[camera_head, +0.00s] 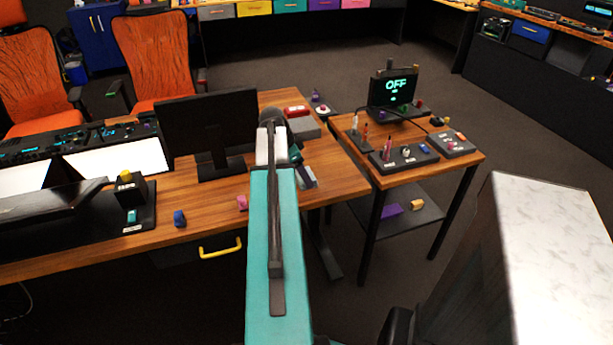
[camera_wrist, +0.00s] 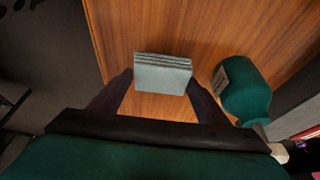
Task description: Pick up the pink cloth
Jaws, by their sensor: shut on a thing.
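In the wrist view my gripper (camera_wrist: 162,80) has its two dark fingers on either side of a pale grey folded, layered thing (camera_wrist: 163,74), and is shut on it. It is over or on the wooden desk top; I cannot tell whether it touches the wood. It looks grey, not pink. A small pink thing (camera_head: 242,202) lies near the desk's front edge in the head view; I cannot tell whether it is a cloth. In the head view my teal arm reaches over the desk and hides the fingers.
A teal bottle (camera_wrist: 246,92) is close right of my gripper in the wrist view. A black monitor (camera_head: 210,125) stands on the wooden desk (camera_head: 215,190). A side table (camera_head: 386,180) with control panels is to the right. Dark floor shows beyond.

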